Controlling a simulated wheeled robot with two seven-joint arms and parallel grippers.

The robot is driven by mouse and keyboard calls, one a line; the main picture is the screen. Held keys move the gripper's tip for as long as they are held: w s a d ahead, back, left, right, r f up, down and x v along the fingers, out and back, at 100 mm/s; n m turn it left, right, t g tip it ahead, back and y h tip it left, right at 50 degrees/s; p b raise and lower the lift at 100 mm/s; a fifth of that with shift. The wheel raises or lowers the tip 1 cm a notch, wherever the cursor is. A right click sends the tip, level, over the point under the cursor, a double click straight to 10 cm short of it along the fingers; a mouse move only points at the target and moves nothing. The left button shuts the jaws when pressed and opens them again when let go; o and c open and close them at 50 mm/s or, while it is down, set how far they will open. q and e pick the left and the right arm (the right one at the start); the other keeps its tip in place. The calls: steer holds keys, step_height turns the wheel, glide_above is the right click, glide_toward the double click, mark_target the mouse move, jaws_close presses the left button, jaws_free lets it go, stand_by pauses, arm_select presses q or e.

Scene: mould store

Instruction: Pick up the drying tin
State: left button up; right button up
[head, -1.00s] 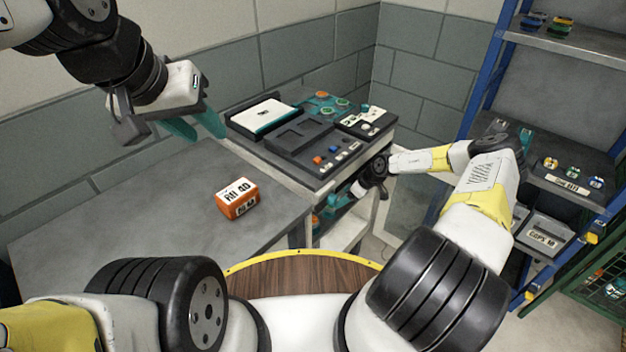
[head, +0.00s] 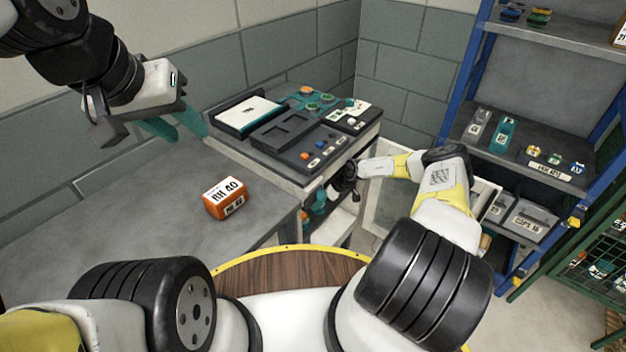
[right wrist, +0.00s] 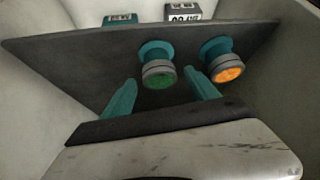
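An orange box with a white label reading "RH 40" (head: 226,198) sits on the grey table at centre left. It may be the drying tin; no label names it so. My left gripper (head: 175,127) is open and empty, with teal fingers, above the back of that table, left of and beyond the box. My right arm reaches down beside the console cart; its fingers are hard to make out in the head view. In the right wrist view my right gripper (right wrist: 161,78) is open, its fingers on either side of a green-ended teal and grey piece (right wrist: 158,73), apparently without touching it.
An orange-ended piece (right wrist: 226,68) stands right of the green-ended one. A console (head: 300,140) with buttons tops the cart beyond the grey table (head: 110,225). A blue-framed rack (head: 467,75) stands at right. The table around the orange box is clear.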

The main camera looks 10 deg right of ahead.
steer(key=c, duration=1.3)
steer(key=shift+d+r, duration=0.1)
steer(key=shift+r, duration=0.05)
steer(key=s+d, duration=1)
steer(key=d, duration=0.4)
steer(key=shift+d, duration=0.4)
